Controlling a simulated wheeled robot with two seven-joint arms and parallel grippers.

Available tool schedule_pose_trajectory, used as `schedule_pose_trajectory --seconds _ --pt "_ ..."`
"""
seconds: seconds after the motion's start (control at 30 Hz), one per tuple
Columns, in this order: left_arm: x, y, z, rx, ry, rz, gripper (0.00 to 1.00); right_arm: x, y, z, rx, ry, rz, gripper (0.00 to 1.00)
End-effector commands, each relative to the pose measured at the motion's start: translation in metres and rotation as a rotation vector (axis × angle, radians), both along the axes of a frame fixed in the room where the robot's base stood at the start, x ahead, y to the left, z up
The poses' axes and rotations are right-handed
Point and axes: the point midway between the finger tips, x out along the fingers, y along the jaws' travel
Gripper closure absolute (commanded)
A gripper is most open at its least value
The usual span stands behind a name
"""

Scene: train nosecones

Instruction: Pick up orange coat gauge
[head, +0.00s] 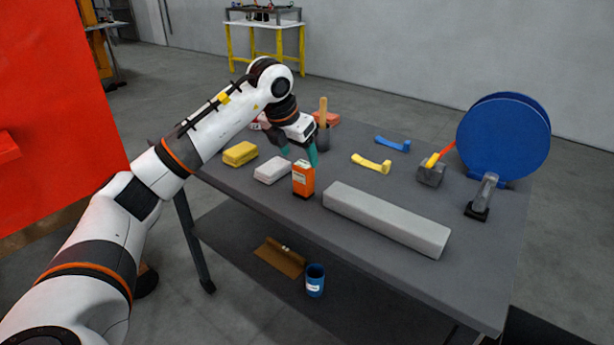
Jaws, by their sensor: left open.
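The orange coat gauge (303,180) stands upright near the front edge of the grey table (415,275). It is a small orange box with a pale label on its front. My left gripper (299,153) is just above and behind the gauge, with its teal fingers pointing down. The fingers are apart and nothing shows between them. I cannot tell whether a finger touches the gauge. My right gripper is out of view.
A yellow block (240,153) and a pale block (272,170) lie left of the gauge. A long grey block (385,218) lies to its right. Yellow (371,163) and blue (393,144) handles, a hammer (432,172) and a blue disc (503,138) are further right.

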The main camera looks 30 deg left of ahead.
Motion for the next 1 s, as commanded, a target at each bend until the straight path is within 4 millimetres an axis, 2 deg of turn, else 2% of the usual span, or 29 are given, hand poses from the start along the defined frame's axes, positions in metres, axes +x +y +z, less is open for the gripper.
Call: schedule_pose_trajectory --seconds 0.03,0.1,0.2,0.37,0.53,0.73,0.97,1.0 --pt "0.003 -0.001 -0.010 -0.001 0.005 -0.001 0.33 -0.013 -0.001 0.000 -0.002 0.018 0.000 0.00" --pt "0.007 -0.001 -0.020 -0.002 0.003 -0.002 0.33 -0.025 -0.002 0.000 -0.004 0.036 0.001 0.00" --pt "0.012 -0.002 -0.030 -0.002 0.001 -0.003 0.33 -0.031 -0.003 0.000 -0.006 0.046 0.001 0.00" --pt "0.015 -0.002 -0.040 -0.003 0.001 -0.005 0.33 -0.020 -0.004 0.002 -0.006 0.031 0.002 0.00" --pt "0.020 0.000 -0.065 -0.004 0.004 -0.004 0.33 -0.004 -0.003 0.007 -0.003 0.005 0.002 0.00" --pt "0.028 -0.001 -0.084 -0.004 -0.001 -0.004 0.33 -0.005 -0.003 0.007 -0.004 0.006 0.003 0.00" --pt "0.029 0.000 -0.085 -0.003 -0.002 -0.004 0.33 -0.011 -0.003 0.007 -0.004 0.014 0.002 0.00" --pt "0.029 0.000 -0.085 -0.003 -0.002 -0.004 0.38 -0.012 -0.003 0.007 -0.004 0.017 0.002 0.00"
